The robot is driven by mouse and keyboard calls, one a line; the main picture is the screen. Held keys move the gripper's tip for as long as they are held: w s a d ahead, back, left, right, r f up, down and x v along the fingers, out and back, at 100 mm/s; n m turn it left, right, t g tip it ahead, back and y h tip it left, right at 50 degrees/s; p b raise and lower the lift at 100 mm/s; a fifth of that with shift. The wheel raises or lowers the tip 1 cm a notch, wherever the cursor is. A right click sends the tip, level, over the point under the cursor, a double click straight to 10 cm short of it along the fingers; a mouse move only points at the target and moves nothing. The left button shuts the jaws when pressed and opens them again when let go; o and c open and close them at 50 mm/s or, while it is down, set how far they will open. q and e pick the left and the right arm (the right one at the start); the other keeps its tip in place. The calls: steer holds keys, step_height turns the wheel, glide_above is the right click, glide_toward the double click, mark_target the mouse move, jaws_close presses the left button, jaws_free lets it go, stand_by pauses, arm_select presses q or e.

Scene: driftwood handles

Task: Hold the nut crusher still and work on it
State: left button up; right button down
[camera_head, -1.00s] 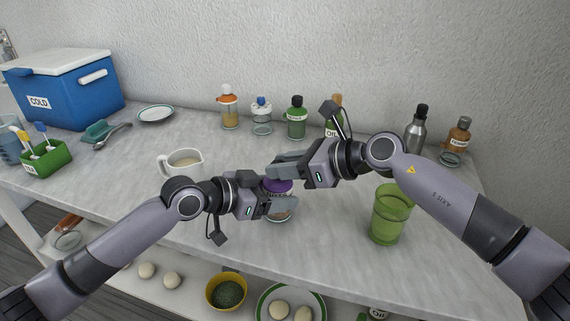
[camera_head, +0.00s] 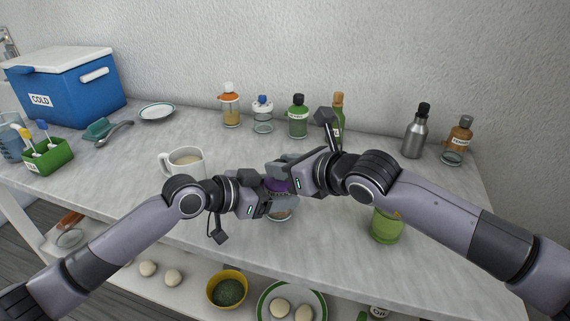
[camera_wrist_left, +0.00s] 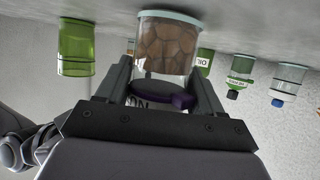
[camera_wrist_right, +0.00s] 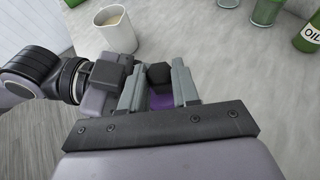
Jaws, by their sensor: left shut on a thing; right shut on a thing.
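The nut crusher (camera_head: 279,185) stands on the marble counter near its front edge, a clear jar with a purple top. In the left wrist view its jar (camera_wrist_left: 167,45) holds brown nuts, with the purple part (camera_wrist_left: 165,95) between my fingers. My left gripper (camera_head: 281,203) is shut on the crusher's body from the left. My right gripper (camera_head: 284,165) is at its top, shut on it. In the right wrist view a black knob (camera_wrist_right: 159,75) sits between the right fingers, above the purple top (camera_wrist_right: 161,102). The grippers hide much of the crusher.
A green cup (camera_head: 386,228) stands to the right, partly behind my right forearm. A white mug (camera_head: 184,165) is to the left. Several bottles, including a green one (camera_head: 297,117), line the wall. A lower shelf holds a yellow bowl (camera_head: 228,290).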

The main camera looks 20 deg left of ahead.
steer(key=shift+m, duration=0.3)
stand_by(0.5)
steer(key=c, duration=0.8)
jaws_free()
steer(key=v, duration=1.2)
steer(key=shift+s, duration=0.2)
steer(key=shift+a, duration=0.1)
